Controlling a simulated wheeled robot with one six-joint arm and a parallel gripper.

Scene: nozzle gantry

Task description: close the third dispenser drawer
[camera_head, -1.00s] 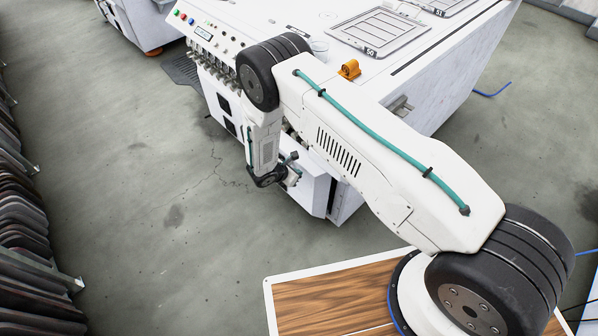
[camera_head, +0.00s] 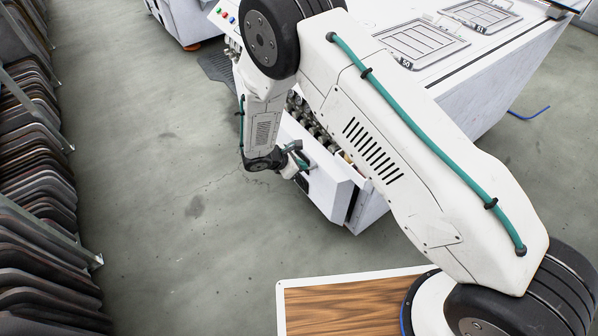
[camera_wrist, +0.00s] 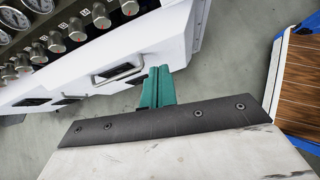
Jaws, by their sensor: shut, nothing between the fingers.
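A white drawer (camera_wrist: 150,48) with a bar handle (camera_wrist: 120,72) stands out from the machine front in the wrist view. In the head view, the drawer front (camera_head: 326,190) shows at the machine's lower near corner, partly behind my arm. I cannot read a number that marks it as the third. My gripper (camera_wrist: 158,86) has its teal fingers together and empty, just right of the handle and close to the drawer front. I cannot tell whether they touch it. In the head view my gripper (camera_head: 297,160) is beside the drawer's upper left part.
A row of gauges and knobs (camera_wrist: 78,32) lines the machine above the drawers. Dark recesses (camera_wrist: 70,100) mark further fronts at left. A wood-topped platform (camera_head: 350,305) is in front of me. Racked dark panels (camera_head: 40,150) stand at far left, with clear floor between.

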